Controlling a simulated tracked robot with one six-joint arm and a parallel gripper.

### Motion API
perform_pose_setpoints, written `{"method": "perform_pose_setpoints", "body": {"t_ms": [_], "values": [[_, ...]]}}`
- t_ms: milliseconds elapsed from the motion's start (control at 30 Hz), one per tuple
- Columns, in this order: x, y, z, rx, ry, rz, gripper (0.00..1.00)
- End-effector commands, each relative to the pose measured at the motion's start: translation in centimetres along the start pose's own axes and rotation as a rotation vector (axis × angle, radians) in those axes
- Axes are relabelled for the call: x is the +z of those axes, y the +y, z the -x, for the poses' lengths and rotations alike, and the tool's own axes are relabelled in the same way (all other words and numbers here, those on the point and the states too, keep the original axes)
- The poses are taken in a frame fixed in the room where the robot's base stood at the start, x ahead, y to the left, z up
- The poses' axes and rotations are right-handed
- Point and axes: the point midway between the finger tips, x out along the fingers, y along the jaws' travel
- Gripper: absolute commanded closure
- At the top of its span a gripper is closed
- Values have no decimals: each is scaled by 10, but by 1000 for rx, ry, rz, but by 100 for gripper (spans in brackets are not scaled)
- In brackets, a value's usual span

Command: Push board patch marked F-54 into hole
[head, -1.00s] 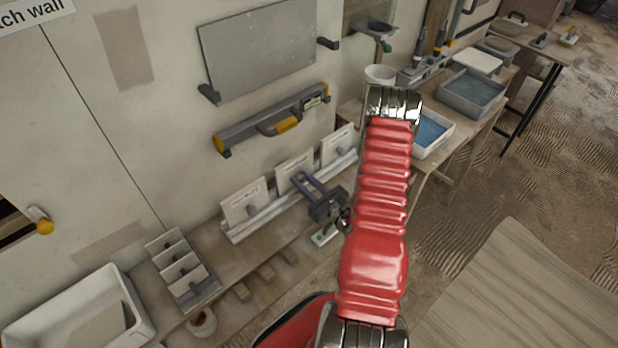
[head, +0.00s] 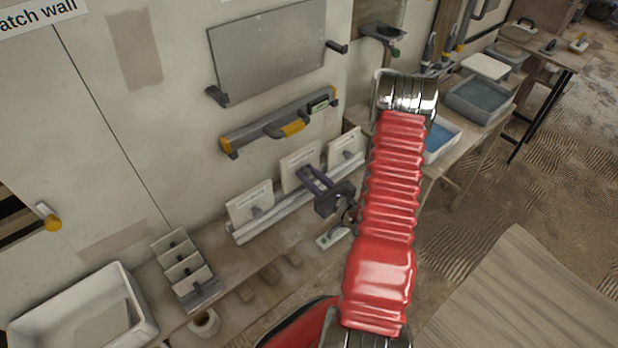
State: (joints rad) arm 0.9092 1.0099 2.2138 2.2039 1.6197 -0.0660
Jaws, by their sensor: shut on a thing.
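Three white board patches with small printed labels stand by a pale rack (head: 285,217) on the bench. They are the left patch (head: 240,207), the middle patch (head: 297,158) and the right patch (head: 344,143). The labels are too small to read, so I cannot tell which is F-54. My gripper (head: 308,178) is shut on the middle patch, which sits a little higher than its neighbours. Its lower edge is partly hidden by the fingers. A dark hole (head: 14,216) opens in the wall at the left edge, cut off by the picture.
A yellow-ended knob (head: 52,222) sits beside the hole. A white tub (head: 128,290), a slotted holder (head: 203,295) and a tape roll (head: 204,322) are at lower left. A spirit level (head: 270,127) and a grey sheet (head: 270,50) hang above the patches.

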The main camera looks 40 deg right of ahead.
Motion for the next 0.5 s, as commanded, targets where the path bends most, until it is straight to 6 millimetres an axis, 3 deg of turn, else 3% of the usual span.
{"method": "perform_pose_setpoints", "body": {"t_ms": [267,500], "values": [[0,0,0,0,-1,0,95],[0,-1,13,-2,0,0,95]]}}
